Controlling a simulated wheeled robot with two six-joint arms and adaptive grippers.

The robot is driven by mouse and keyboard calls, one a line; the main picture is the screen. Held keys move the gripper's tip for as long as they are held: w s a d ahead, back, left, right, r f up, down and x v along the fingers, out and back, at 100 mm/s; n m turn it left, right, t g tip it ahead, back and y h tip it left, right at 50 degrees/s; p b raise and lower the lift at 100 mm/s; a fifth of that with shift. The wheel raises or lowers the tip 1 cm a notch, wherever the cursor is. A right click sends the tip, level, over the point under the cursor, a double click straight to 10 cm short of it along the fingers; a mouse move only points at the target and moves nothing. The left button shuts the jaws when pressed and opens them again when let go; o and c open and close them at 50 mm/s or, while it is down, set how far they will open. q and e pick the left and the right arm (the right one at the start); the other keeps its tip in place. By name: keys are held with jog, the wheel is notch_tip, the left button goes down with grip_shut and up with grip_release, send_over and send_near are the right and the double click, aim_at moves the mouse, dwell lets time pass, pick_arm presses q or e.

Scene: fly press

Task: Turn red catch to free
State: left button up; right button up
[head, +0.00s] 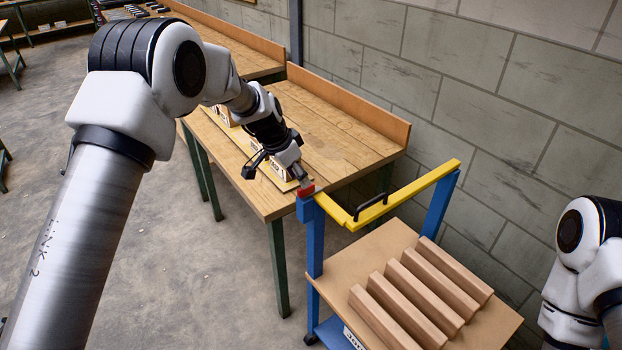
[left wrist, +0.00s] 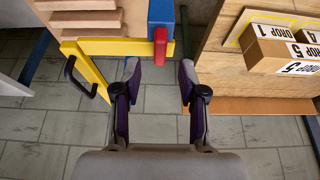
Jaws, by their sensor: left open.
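The red catch (head: 307,191) sits on top of a blue post (head: 313,240) of the trolley, at one end of the yellow bar (head: 408,194). My left gripper (head: 299,182) is right at the catch in the head view, and its fingertips partly cover it. In the left wrist view the gripper (left wrist: 159,66) is open and empty. The red catch (left wrist: 160,46) there hangs from the blue post top (left wrist: 161,12), just past the fingertips and between their lines. Contact with the catch cannot be told. Only part of my right arm shows at the right edge; its gripper is out of view.
The yellow bar has a black handle (head: 371,206). The trolley's board (head: 330,285) carries several wooden bars (head: 420,291). A wooden workbench (head: 350,135) stands close behind, with labelled boxes (left wrist: 283,50). A block wall (head: 470,100) runs along the right. Floor is clear at left.

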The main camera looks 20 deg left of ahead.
aim_at(310, 190)
pick_arm(q)
jog(key=p+x, duration=0.1)
jog(key=x, duration=0.4)
jog(key=shift+w+d+f, duration=0.1)
jog(key=shift+w+d, duration=0.05)
jog(key=shift+w, duration=0.05)
jog(key=shift+s, duration=0.25)
grip_shut()
